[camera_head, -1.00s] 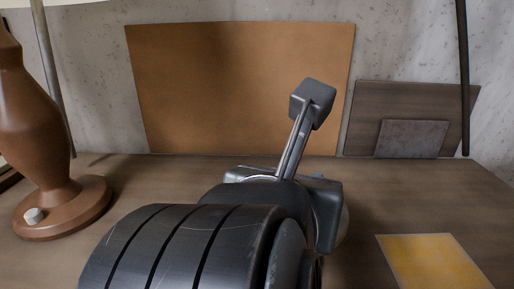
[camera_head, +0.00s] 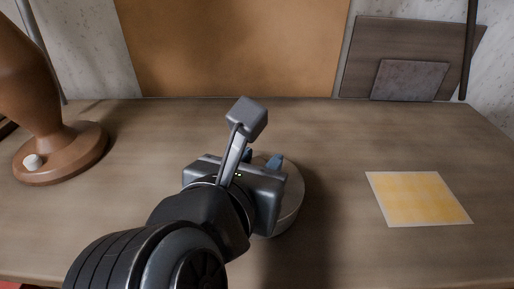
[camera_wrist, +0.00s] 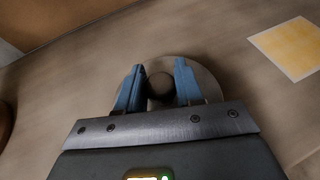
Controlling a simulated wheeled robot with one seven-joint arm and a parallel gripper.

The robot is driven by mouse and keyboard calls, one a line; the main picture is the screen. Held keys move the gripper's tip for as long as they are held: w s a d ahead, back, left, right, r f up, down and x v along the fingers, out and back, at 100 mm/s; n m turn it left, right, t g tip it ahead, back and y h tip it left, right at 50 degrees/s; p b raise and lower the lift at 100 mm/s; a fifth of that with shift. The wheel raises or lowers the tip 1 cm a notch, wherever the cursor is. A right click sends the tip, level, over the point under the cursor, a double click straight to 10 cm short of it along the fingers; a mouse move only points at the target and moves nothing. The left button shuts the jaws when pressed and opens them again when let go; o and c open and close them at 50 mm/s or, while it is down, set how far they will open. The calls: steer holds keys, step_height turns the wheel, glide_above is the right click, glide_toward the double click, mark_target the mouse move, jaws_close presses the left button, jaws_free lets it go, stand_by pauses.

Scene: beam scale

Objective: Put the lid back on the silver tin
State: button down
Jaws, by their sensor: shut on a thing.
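My gripper (camera_head: 262,162) is over the table, left of the yellow square, and points down. In the wrist view its two blue fingers (camera_wrist: 159,84) are closed around the dark round knob (camera_wrist: 160,86) of a grey round lid (camera_wrist: 207,82). In the head view, a pale round silver tin (camera_head: 287,219) shows below and to the right of my gripper, mostly hidden by it. The lid appears to lie over the tin's top. I cannot tell whether it sits fully on the rim or is slightly above it.
A brown lamp base (camera_head: 60,153) with a white knob stands at the left. A flat yellow patterned square (camera_head: 418,198) lies at the right. A brown board (camera_head: 232,45) and a dark panel (camera_head: 411,55) lean at the back. The table around the tin is clear.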

steer(key=shift+f, duration=0.15)
steer(key=c, duration=0.7)
jaws_free()
